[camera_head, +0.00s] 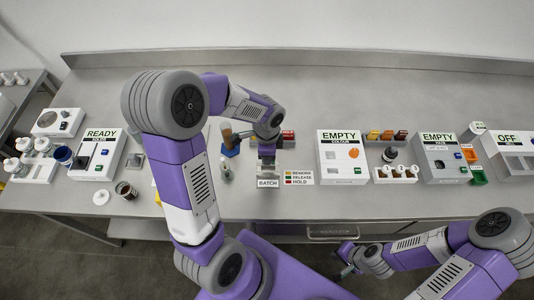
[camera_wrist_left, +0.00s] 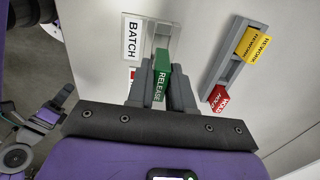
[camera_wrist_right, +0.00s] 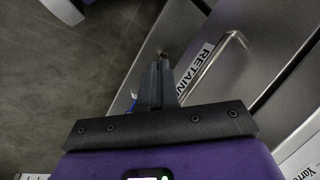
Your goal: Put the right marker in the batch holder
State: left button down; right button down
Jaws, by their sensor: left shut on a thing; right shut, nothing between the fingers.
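My left gripper (camera_head: 267,158) is shut on the green RELEASE marker (camera_wrist_left: 162,72), which shows between its fingers (camera_wrist_left: 160,88) in the left wrist view. The batch holder (camera_head: 268,183), with its BATCH label, is just in front of this gripper; its label also shows in the left wrist view (camera_wrist_left: 132,38). The marker's far end is at or over the holder; I cannot tell if it is seated. A grey rack (camera_wrist_left: 222,78) holds a yellow REWORK marker (camera_wrist_left: 252,44) and a red HOLD marker (camera_wrist_left: 219,98). My right gripper (camera_head: 346,262) is shut and empty, low before the counter.
A card (camera_head: 299,178) with yellow, green and red lines lies right of the holder. The READY unit (camera_head: 97,153) stands left; EMPTY units (camera_head: 341,157) and an OFF unit (camera_head: 510,152) stand right. My right gripper is near a RETAIN drawer (camera_wrist_right: 215,80) and its handle.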

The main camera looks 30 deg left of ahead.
pick_arm(q)
jog(key=shift+f+b, duration=2.15)
jog(key=shift+f, duration=0.7)
jog(key=c, duration=0.9)
grip_release()
notch_tip(320, 180, up, 8)
jog(key=shift+f+p, duration=0.2)
jog(key=shift+p, duration=0.75)
